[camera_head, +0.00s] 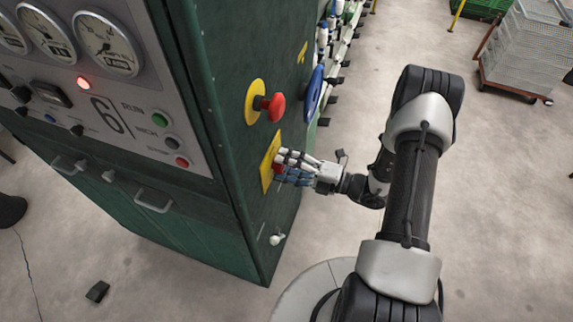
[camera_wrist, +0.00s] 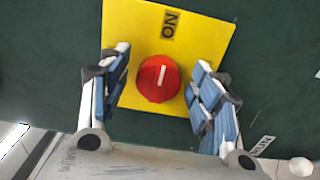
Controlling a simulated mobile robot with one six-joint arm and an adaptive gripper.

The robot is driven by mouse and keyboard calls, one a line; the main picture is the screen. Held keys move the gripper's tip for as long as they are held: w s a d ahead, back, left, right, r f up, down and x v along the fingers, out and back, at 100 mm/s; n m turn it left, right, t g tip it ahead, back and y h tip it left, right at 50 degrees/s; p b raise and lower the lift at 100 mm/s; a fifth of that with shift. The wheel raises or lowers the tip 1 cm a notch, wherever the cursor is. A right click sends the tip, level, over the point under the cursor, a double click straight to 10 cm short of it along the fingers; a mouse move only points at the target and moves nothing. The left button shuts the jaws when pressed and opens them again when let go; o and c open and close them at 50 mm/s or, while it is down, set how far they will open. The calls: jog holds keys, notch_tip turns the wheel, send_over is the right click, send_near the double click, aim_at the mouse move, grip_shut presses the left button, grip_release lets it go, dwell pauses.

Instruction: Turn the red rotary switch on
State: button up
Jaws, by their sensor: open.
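The red rotary switch (camera_wrist: 152,88) is a round red knob with a short white line, mounted on a yellow plate (camera_wrist: 205,40). The white line stands nearly upright in the wrist view, leaning slightly right. The printed word "ON" (camera_wrist: 170,24) is above the knob. My gripper (camera_wrist: 162,62) is open, one blue-and-white finger on each side of the knob, with visible gaps to both. In the head view my gripper (camera_head: 280,164) is at the yellow plate (camera_head: 266,172) on the side of the green cabinet, and its fingers mostly cover the knob.
On the green cabinet (camera_head: 235,215), a red mushroom button (camera_head: 276,107) on a yellow disc and a blue handwheel (camera_head: 314,93) are above my gripper. A small white-ended lever (camera_head: 277,239) is below. The cabinet front has gauges (camera_head: 107,42). Open floor lies to the right.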

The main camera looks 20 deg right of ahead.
jog(key=v, duration=1.2)
dwell(0.5)
